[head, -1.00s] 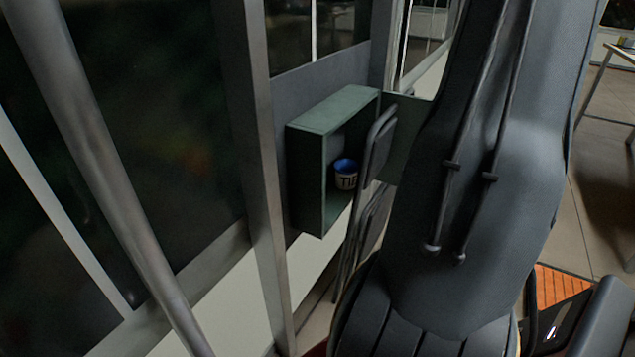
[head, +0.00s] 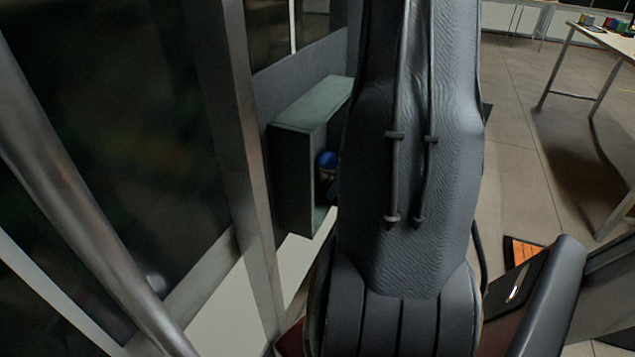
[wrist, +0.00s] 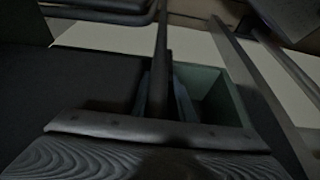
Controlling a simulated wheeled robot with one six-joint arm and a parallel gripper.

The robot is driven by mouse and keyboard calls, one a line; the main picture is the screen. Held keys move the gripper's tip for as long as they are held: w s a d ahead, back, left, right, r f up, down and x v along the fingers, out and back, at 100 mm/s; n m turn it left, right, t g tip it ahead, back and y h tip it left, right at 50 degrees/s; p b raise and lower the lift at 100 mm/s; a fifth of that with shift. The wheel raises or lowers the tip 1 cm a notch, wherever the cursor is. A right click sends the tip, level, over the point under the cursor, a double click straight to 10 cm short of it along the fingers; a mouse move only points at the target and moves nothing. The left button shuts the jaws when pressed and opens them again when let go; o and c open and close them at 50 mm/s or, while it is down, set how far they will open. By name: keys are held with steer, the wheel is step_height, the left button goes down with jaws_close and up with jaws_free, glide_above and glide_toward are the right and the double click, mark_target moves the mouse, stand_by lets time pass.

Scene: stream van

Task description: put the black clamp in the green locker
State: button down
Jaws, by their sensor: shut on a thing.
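The green locker (head: 293,170) is an open box on the wall, left of my arm in the head view. A cup with a blue inside (head: 327,162) stands in it. My arm hides the locker's right part. The locker's green inner wall (wrist: 214,92) also shows in the wrist view, beyond my gripper. My gripper (wrist: 163,105) is in the dark wrist view and hidden behind my arm in the head view. It is shut on a long, dark bar-like thing, seemingly the black clamp (wrist: 160,62); its full shape is hard to make out.
A metal post (head: 243,160) stands left of the locker, and a slanting pole (head: 75,200) is nearer on the left. A table (head: 607,42) with small items is at the far right. Open tiled floor (head: 520,130) lies between it and my arm.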

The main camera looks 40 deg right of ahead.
steer(key=w, duration=0.1)
steer(key=w+a, duration=0.1)
steer(key=w, duration=0.1)
steer(key=w+a, duration=0.1)
steer(key=w, duration=0.1)
steer(key=shift+w+a+p, duration=0.1)
steer(key=shift+a+p, duration=0.05)
steer(key=shift+p, duration=0.2)
steer(key=shift+f, duration=0.3)
steer(key=shift+f, duration=0.15)
steer(key=c, duration=1.5)
jaws_free()
steer(key=shift+c, duration=0.2)
steer(key=shift+r, duration=0.2)
steer(key=p+v, duration=0.1)
steer(key=v, duration=0.6)
steer(key=shift+r, duration=0.2)
